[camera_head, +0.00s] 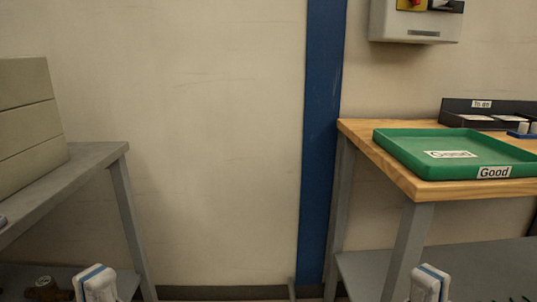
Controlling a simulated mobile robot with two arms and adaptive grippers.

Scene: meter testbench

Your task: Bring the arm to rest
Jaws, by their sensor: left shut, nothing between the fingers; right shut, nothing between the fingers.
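My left gripper (95,284) shows at the bottom left edge as a white and blue part, in front of the grey table's lower area. My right gripper (429,284) shows at the bottom right edge as a similar white and blue part, in front of the wooden table's lower shelf. Both are low and cut off by the frame, apart from each other. Both are shut and empty. Nothing is held near either one.
A grey table (95,156) with beige boxes (28,112) stands left. A wooden-topped table (385,160) at right bears a green "Good" tray (400,152) and a dark tray (455,108). A wall box (415,24) hangs above. Floor room between the tables looks clear.

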